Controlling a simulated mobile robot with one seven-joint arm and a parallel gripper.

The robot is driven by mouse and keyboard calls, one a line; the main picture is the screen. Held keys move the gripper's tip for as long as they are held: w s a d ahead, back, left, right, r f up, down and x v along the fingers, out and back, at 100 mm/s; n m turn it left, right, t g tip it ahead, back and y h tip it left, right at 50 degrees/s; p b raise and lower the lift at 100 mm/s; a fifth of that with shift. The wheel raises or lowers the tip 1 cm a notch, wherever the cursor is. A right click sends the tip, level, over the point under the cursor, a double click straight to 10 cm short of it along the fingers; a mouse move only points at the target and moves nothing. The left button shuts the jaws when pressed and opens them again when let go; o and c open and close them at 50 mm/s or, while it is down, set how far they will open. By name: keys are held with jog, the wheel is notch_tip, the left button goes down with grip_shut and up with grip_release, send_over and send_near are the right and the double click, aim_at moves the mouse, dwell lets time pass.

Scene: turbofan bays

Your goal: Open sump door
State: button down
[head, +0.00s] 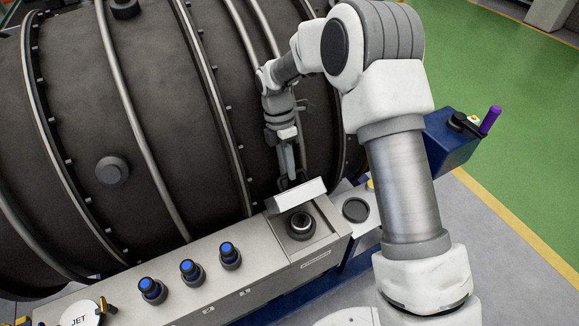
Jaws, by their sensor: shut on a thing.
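The sump door (296,196) looks like a small pale metal flap on the long metal bench at the foot of the engine. It stands raised along the far side of a square recess. A round dark port with a metallic ring (301,225) shows in that recess, uncovered. My gripper (290,182) points down behind the flap's upper edge and is shut on it. The flap hides the fingertips in part, so the exact grip spot cannot be seen.
The large dark ribbed engine casing (150,120) rises close behind my gripper. Several blue-topped knobs (190,271) and a round JET plate (80,314) line the bench to the left. A blue box (450,140) with a purple handle (490,120) stands right. Green floor (520,170) is clear.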

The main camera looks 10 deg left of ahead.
jog(key=shift+s+f, duration=0.1)
jog(key=shift+f, duration=0.15)
jog(key=c, duration=0.9)
grip_release()
jog(key=shift+r, duration=0.1)
jog(key=v, duration=1.7)
jog(key=shift+a+r, duration=0.1)
jog(key=shift+r, duration=0.05)
